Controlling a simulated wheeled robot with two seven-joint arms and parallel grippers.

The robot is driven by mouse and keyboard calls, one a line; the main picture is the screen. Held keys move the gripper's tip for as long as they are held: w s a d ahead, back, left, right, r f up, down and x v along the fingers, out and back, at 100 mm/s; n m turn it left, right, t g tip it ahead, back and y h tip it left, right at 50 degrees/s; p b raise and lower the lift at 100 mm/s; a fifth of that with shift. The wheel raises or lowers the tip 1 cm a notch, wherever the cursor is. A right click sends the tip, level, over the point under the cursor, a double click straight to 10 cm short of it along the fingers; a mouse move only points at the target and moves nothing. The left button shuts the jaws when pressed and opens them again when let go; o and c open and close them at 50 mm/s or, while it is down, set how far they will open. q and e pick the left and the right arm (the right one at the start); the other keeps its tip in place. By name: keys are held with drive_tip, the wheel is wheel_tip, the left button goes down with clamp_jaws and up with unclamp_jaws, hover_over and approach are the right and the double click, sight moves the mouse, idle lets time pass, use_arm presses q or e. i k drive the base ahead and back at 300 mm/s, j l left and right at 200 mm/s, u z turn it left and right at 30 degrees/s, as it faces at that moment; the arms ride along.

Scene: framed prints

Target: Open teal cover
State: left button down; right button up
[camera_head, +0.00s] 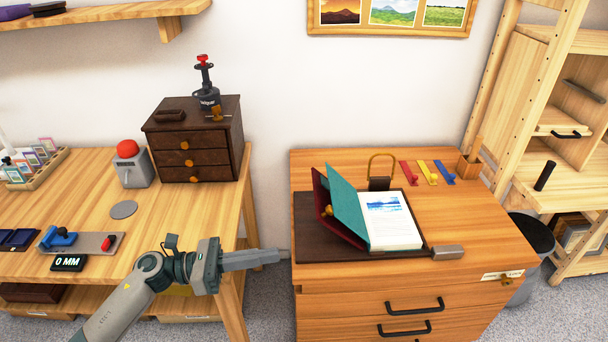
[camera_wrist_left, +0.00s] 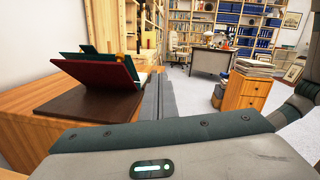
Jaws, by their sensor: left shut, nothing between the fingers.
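A book lies on a dark board (camera_head: 311,243) on the wooden cabinet. Its teal cover (camera_head: 347,207) is raised and tilted left, away from the white pages (camera_head: 390,220), which show a blue landscape picture. A dark red cover (camera_head: 321,194) stands tilted at the left of the teal one, with a gold knob between them. In the left wrist view the dark red cover (camera_wrist_left: 97,73) faces me and hides most of the teal cover (camera_wrist_left: 75,57). My left gripper (camera_head: 286,255) is shut and empty, left of the cabinet's front left corner, apart from the book.
A grey block (camera_head: 447,253) lies at the board's right end. A padlock (camera_head: 380,175) and red, yellow and blue pieces (camera_head: 427,172) lie behind the book. A wooden workbench (camera_head: 90,210) with a dark drawer box (camera_head: 194,140) stands left, across a floor gap.

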sight(347, 207)
drive_tip(key=i+j, duration=0.15)
drive_tip(key=i, duration=0.6)
drive_tip(key=i+l, duration=0.2)
drive_tip(key=l, duration=0.2)
